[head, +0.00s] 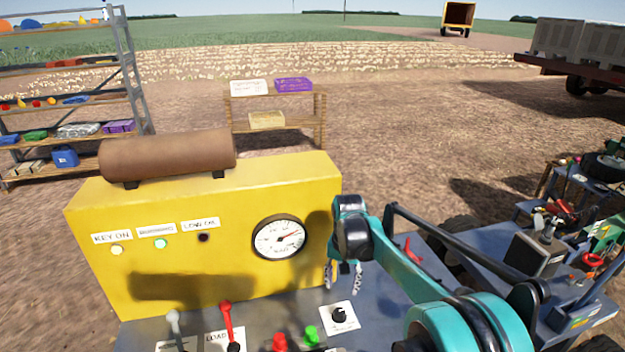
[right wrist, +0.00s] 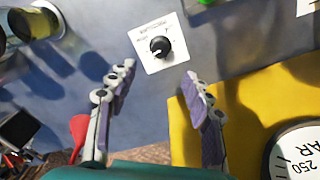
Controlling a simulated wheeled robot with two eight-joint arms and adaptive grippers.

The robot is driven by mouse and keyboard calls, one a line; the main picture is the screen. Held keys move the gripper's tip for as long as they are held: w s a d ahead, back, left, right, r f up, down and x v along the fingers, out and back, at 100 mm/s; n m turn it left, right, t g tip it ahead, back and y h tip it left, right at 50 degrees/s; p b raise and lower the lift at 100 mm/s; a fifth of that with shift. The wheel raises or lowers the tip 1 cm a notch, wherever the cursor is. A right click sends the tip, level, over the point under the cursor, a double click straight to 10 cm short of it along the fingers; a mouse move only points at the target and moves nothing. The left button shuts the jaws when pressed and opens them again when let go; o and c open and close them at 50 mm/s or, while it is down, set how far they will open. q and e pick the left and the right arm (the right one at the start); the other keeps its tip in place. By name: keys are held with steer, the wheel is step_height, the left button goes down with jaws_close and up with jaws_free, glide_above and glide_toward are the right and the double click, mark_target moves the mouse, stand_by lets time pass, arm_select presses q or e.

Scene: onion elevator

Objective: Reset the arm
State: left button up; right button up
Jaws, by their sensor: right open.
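My right arm reaches in from the right in the head view. Its gripper (head: 343,277) hangs pointing down in front of the right end of the yellow control box (head: 200,261), above the grey panel (head: 385,333). In the right wrist view my right gripper (right wrist: 155,92) is open, with nothing between its fingers. A black rotary knob (right wrist: 160,47) on a white plate lies beyond the fingertips, apart from them. The knob also shows in the head view (head: 339,314). My left gripper is in neither view.
The box carries a round gauge (head: 279,238) and a brown cylinder (head: 167,155). A red lever (head: 227,316), a red button (head: 279,342) and a green button (head: 311,335) stand on the panel. A cluttered workbench (head: 560,265) is at right. Shelves stand behind.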

steer(key=s+d+r+n+t, duration=0.1)
steer(key=s+d+r+t, duration=0.15)
steer(key=s, duration=0.45)
steer(key=s+d+r+n+t, duration=0.1)
steer(key=s+r, duration=0.3)
steer(key=s, duration=0.3)
steer(key=s+d+f+n+t, duration=0.2)
steer(key=s+f+t, duration=0.1)
steer(key=s, duration=0.8)
steer(key=shift+s+f+n+t, duration=0.2)
steer(key=shift+n+t, duration=0.1)
steer(key=shift+t, duration=0.05)
